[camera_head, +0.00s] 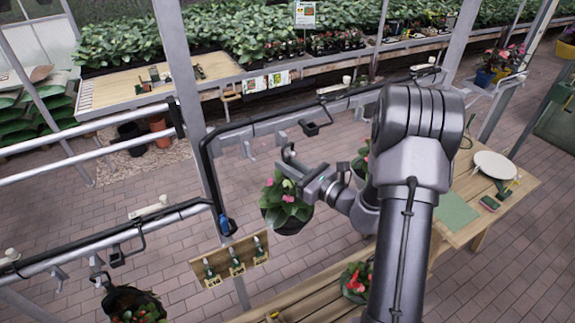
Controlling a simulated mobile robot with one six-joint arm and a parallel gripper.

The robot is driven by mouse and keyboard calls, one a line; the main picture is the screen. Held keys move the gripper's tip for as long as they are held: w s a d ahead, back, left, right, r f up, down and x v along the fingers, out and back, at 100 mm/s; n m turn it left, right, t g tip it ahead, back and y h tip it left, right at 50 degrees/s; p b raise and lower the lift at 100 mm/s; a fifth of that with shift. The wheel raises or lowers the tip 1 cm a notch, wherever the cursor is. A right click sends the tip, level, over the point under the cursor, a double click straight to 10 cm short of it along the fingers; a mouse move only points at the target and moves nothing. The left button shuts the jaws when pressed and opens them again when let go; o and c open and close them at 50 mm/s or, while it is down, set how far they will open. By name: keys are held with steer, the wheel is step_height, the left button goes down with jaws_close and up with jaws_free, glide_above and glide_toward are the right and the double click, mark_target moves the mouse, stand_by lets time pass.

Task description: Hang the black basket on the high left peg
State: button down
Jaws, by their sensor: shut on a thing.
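The black basket (290,224) holds a leafy plant with pink flowers and is off the ground near the middle of the head view. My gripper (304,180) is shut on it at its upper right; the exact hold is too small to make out. The basket hangs about upright, to the right of and below the high rail's left end. The high rail (262,128) carries grey hook-like pegs, one of them (249,148) near its left end. The basket is apart from this peg. I cannot tell which one is the high left peg.
A lower rail (70,254) runs at left, with another planted basket (130,303) hanging under it. A post (184,90) and a tool board (232,260) stand left of the held basket. A wooden table (310,300) is below. Another basket (360,160) shows partly behind my arm.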

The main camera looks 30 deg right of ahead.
stand_by(0.4)
steer(key=c, duration=1.3)
jaws_free()
steer(key=shift+s+f, duration=0.1)
steer(key=shift+f, duration=0.05)
